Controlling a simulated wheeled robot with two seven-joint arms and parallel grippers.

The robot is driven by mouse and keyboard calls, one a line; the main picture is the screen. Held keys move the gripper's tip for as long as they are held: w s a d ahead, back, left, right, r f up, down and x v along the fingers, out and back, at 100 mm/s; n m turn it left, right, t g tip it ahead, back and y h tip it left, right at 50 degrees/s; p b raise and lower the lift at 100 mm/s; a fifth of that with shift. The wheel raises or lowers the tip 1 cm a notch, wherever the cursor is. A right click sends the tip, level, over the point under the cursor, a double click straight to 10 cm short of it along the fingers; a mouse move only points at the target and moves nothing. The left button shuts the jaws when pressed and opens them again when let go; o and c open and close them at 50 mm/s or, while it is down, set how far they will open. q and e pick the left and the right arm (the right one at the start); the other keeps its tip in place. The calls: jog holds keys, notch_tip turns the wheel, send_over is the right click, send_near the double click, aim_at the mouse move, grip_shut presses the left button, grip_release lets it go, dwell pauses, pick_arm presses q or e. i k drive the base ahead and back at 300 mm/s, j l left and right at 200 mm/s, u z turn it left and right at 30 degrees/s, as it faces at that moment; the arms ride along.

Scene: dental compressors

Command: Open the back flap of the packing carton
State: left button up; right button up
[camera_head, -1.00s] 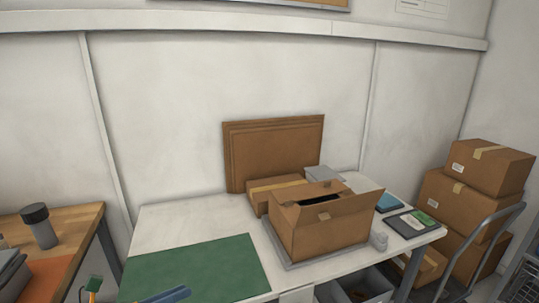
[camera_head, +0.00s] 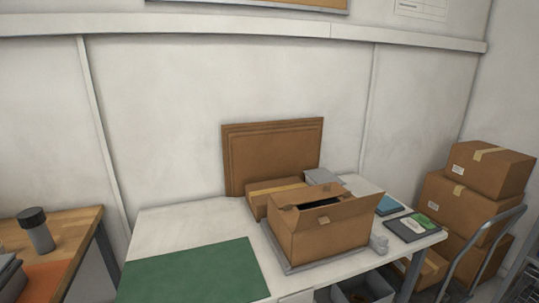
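The packing carton (camera_head: 318,240) is an open-topped brown box on the white table. It stands on a thin grey plate (camera_head: 292,268). A wide flap (camera_head: 342,212) stands up along its near top edge and slants outward. A dark gap shows in the top behind this flap. At the back of the top a brown strip (camera_head: 313,193) shows, but I cannot tell clearly how far the back flap is open. The near flap hides part of the opening and the contents. Neither of my grippers is in view.
A flat taped box (camera_head: 272,192) lies close behind the carton, with flat cardboard sheets (camera_head: 272,155) against the wall. A green mat (camera_head: 195,272) covers the table's left. A dark tablet-like item (camera_head: 415,227) lies at right. Stacked boxes (camera_head: 465,205) stand on a trolley further right.

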aim_at(296, 197)
jog(key=i+l, duration=0.3)
jog(key=i, duration=0.25)
jog(key=i+l, duration=0.3)
jog(key=i, duration=0.2)
